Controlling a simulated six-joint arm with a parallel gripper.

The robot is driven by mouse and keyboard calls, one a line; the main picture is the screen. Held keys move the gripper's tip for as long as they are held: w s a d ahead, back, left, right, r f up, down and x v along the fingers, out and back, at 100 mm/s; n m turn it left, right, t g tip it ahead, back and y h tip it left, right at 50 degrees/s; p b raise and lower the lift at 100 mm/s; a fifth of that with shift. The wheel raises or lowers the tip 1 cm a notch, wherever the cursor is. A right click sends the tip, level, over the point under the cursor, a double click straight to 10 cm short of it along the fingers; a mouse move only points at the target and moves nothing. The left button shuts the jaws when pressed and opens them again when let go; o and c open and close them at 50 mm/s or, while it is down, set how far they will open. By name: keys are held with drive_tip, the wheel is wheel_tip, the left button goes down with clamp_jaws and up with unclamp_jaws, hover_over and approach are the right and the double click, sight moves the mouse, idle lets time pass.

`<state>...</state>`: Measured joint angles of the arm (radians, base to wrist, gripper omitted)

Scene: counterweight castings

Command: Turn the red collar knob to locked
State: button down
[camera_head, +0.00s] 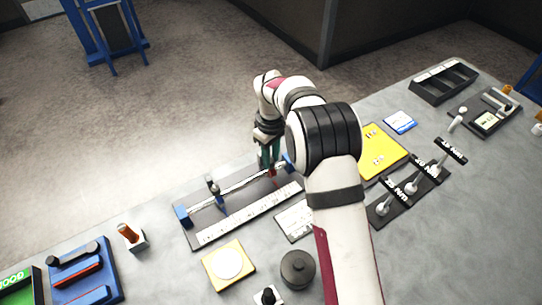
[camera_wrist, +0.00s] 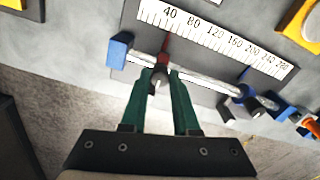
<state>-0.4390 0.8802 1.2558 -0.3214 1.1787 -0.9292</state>
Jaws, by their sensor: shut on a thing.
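The red collar (camera_wrist: 164,47) shows as a narrow red piece on a silver rail (camera_wrist: 205,82), near the low end of a white number scale (camera_wrist: 215,38). In the head view a bit of the red collar (camera_head: 272,171) shows under my gripper (camera_head: 268,157). In the wrist view the green fingers of my gripper (camera_wrist: 161,76) are closed around a small dark knob (camera_wrist: 157,84) at the collar. The fingers hide most of the collar and knob, and I cannot read the knob's lock position.
A blue collar (camera_head: 219,197) with a dark knob sits further left on the rail, between blue end blocks (camera_head: 182,215). A yellow pad (camera_head: 228,265), a dark round weight (camera_head: 298,269) and a blue rack (camera_head: 82,274) stand nearby. My arm covers the bench's middle.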

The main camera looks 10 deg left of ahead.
drive_tip(key=m, duration=0.8)
drive_tip(key=shift+m, duration=0.4)
drive_tip(key=m, duration=0.9)
drive_tip(key=shift+a, duration=0.1)
idle(0.5)
drive_tip(key=c, duration=0.7)
unclamp_jaws()
drive_tip(key=shift+o, duration=0.2)
drive_tip(key=shift+r, duration=0.1)
